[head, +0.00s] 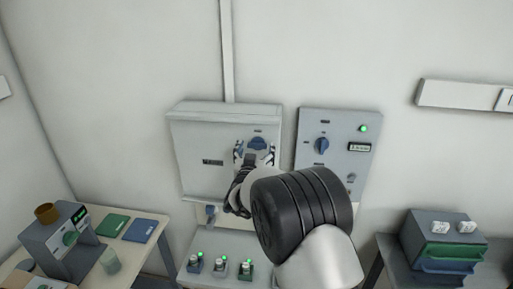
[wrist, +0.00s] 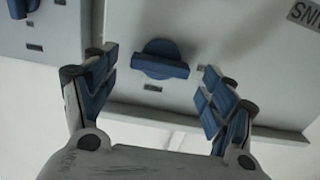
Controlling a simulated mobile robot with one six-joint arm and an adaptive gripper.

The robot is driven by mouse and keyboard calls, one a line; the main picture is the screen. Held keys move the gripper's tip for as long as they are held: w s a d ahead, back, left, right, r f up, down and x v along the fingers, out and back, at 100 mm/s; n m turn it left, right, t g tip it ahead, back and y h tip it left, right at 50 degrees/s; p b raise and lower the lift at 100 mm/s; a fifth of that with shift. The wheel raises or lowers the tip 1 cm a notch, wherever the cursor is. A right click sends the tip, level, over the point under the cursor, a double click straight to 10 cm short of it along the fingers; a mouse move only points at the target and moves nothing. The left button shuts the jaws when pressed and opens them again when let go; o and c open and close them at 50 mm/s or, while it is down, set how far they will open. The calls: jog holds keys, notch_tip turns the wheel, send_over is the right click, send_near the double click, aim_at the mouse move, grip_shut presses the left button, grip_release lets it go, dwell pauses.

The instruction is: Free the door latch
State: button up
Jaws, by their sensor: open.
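A grey wall box (head: 195,150) with a dark label has a blue turning handle (head: 258,143) at the upper right of its front. The handle is a round blue disc with a bar across it, and it also shows in the wrist view (wrist: 160,60). No part is marked as the latch; this handle is the fitting at my gripper. My gripper (head: 250,155) is open in front of the box. In the wrist view its blue-padded fingers (wrist: 159,70) stand on either side of the handle, with gaps to both sides. Nothing is held.
A control panel (head: 338,175) with a blue knob (head: 321,146) and green lamp hangs close to the right. Below stands a grey console (head: 230,244) with several green-lit units. Side tables hold a grey device (head: 62,243) at left and drawers (head: 443,250) at right.

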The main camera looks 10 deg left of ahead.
jog(key=shift+w, duration=0.9)
jog(key=c, duration=1)
